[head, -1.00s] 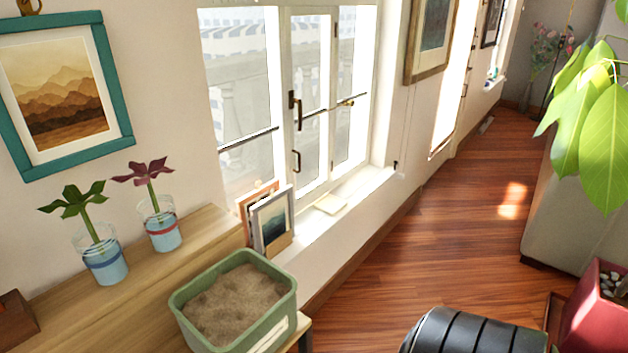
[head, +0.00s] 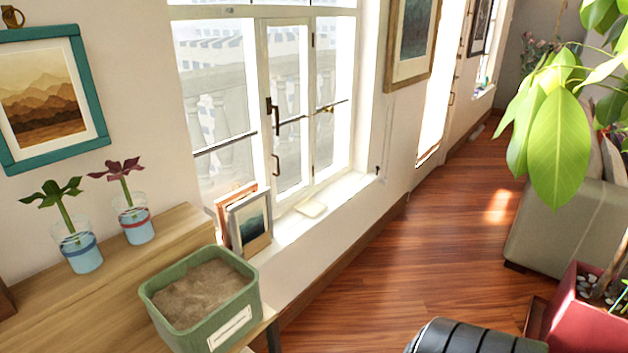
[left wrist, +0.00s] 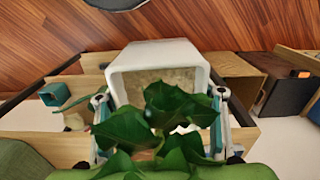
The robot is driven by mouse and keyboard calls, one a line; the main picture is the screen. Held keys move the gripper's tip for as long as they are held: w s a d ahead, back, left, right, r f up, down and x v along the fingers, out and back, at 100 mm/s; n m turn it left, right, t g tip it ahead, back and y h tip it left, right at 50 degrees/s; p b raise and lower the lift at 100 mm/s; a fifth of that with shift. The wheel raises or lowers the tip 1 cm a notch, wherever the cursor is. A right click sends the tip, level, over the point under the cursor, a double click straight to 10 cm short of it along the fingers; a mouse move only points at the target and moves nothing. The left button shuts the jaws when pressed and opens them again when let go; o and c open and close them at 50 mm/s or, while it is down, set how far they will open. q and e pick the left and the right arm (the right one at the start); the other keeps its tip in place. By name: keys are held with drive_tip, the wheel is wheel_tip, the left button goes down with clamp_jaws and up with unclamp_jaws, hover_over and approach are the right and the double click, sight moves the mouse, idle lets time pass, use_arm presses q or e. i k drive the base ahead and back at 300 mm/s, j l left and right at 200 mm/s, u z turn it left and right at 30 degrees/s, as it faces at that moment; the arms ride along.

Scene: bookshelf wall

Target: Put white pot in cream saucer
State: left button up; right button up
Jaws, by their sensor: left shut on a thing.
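The white pot (left wrist: 158,53) is in the left wrist view, a squarish pot with pale soil-like fill and dark green leaves (left wrist: 150,130) in front of it. My left gripper (left wrist: 160,97) has one finger on each side of the pot and is shut on it. The leaves hide part of the pot and of the fingers. Neither gripper shows in the head view. I cannot make out the cream saucer in any view.
A green planter of soil (head: 225,318) stands at the end of the wooden shelf (head: 110,290), near two glasses with plants (head: 78,250) and leaning frames (head: 250,222). A red planter (head: 580,318) stands at lower right. Wooden floor (head: 400,270) is open between.

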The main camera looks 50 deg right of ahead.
sight(311, 209)
drive_tip(key=l, duration=2.15)
drive_tip(key=i+l, duration=0.1)
drive_tip(key=l, duration=0.3)
drive_tip(key=i+l, duration=0.1)
drive_tip(key=l, duration=0.25)
drive_tip(key=i+l, duration=0.15)
drive_tip(key=l, duration=0.25)
drive_tip(key=i+l, duration=0.1)
drive_tip(key=l, duration=0.25)
drive_tip(key=i+l, duration=0.1)
drive_tip(key=l, duration=0.3)
drive_tip(key=i+l, duration=0.1)
drive_tip(key=l, duration=0.3)
drive_tip(key=i+l, duration=0.1)
drive_tip(key=l, duration=0.25)
drive_tip(key=i+l, duration=0.2)
drive_tip(key=l, duration=0.2)
drive_tip(key=i+l, duration=0.2)
drive_tip(key=l, duration=0.2)
drive_tip(key=i+l, duration=0.2)
drive_tip(key=l, duration=0.2)
